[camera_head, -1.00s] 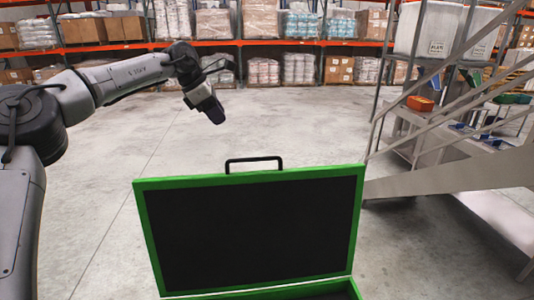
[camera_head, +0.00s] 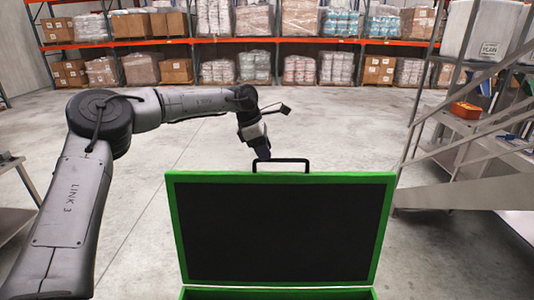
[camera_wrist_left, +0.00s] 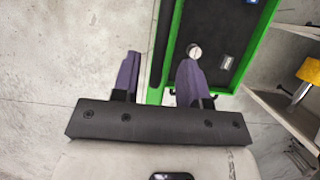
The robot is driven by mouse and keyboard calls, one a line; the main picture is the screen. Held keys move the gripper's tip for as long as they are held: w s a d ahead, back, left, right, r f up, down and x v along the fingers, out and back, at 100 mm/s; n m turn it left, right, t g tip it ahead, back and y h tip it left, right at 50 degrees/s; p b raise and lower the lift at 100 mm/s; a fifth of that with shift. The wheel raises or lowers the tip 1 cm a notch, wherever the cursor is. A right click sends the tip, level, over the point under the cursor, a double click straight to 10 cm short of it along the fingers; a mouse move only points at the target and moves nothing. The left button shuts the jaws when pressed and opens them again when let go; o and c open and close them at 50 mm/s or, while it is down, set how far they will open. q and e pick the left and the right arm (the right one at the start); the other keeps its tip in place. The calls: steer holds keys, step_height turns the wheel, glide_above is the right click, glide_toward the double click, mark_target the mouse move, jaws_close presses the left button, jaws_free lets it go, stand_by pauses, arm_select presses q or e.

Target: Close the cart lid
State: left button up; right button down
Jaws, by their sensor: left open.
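The cart lid (camera_head: 280,230) stands raised, a black panel with a green rim, its black handle (camera_head: 281,161) on the top edge. My left gripper (camera_head: 262,154) is at the left end of the handle; contact cannot be told. In the left wrist view, my left gripper (camera_wrist_left: 160,58) is open, its two purple fingers apart, with the lid's green edge (camera_wrist_left: 168,60) running between them. The dark box interior lies to the right, partly hidden by a finger. My right gripper is not in view.
A grey metal stair with railings (camera_head: 460,195) stands at the right, with an orange bin (camera_head: 466,110) on a shelf behind it. A grey table (camera_head: 12,200) is at the left edge. Pallet racks line the back. The concrete floor between is clear.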

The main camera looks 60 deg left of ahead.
arm_select(q)
steer(key=shift+x, duration=1.1)
steer(key=shift+c, duration=0.5)
jaws_close()
